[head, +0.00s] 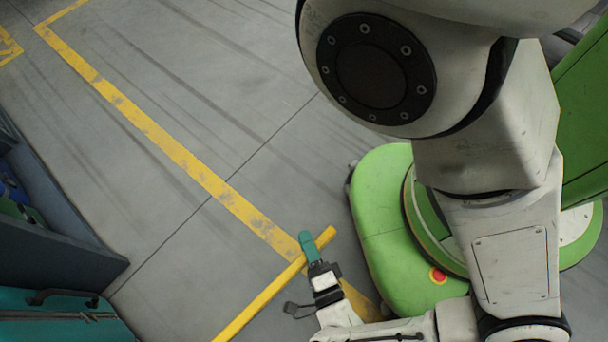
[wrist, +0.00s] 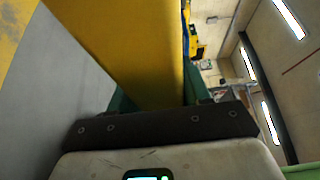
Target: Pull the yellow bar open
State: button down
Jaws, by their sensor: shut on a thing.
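The yellow bar (head: 262,295) runs diagonally in the lower middle of the head view, from its free end beside my gripper down to the bottom edge, where the rest is cut off. My gripper (head: 309,246), with teal fingers, is shut on the bar near that free end. In the wrist view the yellow bar (wrist: 130,40) fills the upper middle, running between the teal fingers, which are mostly hidden behind it and the dark gripper mount.
A worn yellow line (head: 160,138) is painted on the grey floor (head: 235,75). A dark blue-grey container (head: 60,255) and a teal case (head: 60,325) with a dark handle stand at lower left. The floor at upper left and middle is clear.

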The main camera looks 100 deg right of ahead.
jog(key=c, duration=0.6)
grip_release()
jog(key=shift+a, duration=0.1)
jog(key=s+a, duration=0.2)
jog(key=a, duration=0.8)
jog(key=shift+a, duration=0.25)
